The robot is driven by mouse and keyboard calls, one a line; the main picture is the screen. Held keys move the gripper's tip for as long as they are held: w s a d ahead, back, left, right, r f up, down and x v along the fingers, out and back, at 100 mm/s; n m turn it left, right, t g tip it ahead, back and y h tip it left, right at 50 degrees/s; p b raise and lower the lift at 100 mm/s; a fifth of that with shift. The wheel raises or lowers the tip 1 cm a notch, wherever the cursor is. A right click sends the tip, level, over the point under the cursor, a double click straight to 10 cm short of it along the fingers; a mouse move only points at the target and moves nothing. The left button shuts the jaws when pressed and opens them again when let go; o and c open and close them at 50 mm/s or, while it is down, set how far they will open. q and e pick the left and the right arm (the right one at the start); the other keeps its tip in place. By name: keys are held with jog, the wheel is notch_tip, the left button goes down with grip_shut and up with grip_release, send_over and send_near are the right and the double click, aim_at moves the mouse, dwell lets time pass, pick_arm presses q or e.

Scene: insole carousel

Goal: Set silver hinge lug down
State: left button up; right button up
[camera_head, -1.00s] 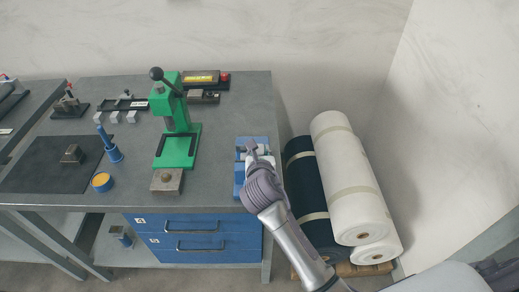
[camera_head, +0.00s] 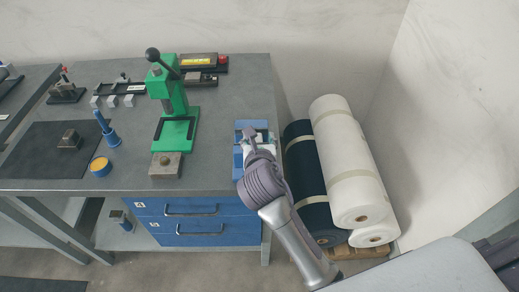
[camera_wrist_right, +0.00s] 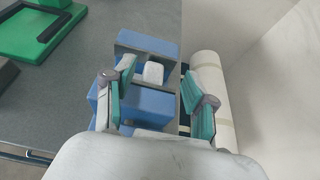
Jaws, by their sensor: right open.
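The silver hinge lug appears to be the small pale block (camera_wrist_right: 153,72) at the blue fixture (camera_wrist_right: 160,46) in the right wrist view. The fixture also shows in the head view at the right end of the bench (camera_head: 239,163). My right gripper (camera_wrist_right: 157,78) is open, with one teal-padded finger on each side of the block and a visible gap to each. In the head view my right gripper (camera_head: 255,138) is over the fixture, and the hand hides much of it. The block's underside is hidden, so I cannot tell what it rests on. My left gripper is not in view.
The green lever press (camera_head: 175,128) stands left of the fixture, with a metal block (camera_head: 166,166) before it. Several small silver pieces (camera_head: 112,101) sit along a dark rail behind. Fabric rolls (camera_head: 350,165) stand right of the bench. Bare bench top (camera_head: 215,130) separates press and fixture.

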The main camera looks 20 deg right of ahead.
jog(key=v, duration=0.7)
jog(key=shift+f, duration=0.1)
